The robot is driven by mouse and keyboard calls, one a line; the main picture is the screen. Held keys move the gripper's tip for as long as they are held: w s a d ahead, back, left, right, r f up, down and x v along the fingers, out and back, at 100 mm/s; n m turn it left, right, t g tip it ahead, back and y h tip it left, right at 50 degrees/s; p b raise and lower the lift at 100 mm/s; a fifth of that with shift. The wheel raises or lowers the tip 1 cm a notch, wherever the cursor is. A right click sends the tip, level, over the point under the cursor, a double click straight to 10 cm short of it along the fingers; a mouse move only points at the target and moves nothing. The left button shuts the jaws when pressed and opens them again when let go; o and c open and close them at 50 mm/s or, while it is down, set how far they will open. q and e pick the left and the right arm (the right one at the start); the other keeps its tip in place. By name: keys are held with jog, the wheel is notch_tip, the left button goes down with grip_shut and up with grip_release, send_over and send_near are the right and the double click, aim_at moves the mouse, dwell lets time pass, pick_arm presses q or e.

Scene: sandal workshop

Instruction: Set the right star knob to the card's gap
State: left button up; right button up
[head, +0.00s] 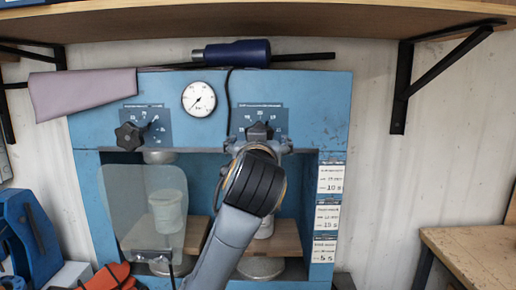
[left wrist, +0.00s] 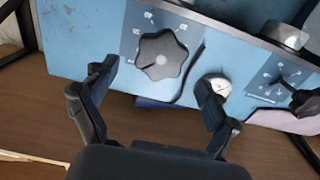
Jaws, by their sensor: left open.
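The right star knob (head: 259,131) is black, on a dial plate high on the blue press (head: 336,100). My left gripper (head: 258,144) is in front of it, with a finger to each side. In the left wrist view the right star knob (left wrist: 162,56) shows upside down, beyond the open fingertips of my left gripper (left wrist: 157,76); I cannot tell whether they touch it. The left star knob (head: 129,136) sits by its own dial. Three white cards hang on the press's right side: top (head: 330,180), middle (head: 327,216), bottom (head: 324,250). Their small print is blurred. My right gripper is out of view.
A round gauge (head: 199,99) sits between the knobs. A clear shield (head: 145,210) covers the left bay, with a pale cup (head: 167,212) behind. A wooden shelf (head: 260,22) overhangs the press.

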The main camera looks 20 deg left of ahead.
pick_arm(q)
jog(key=v, duration=0.6)
jog(key=shift+w, duration=0.1)
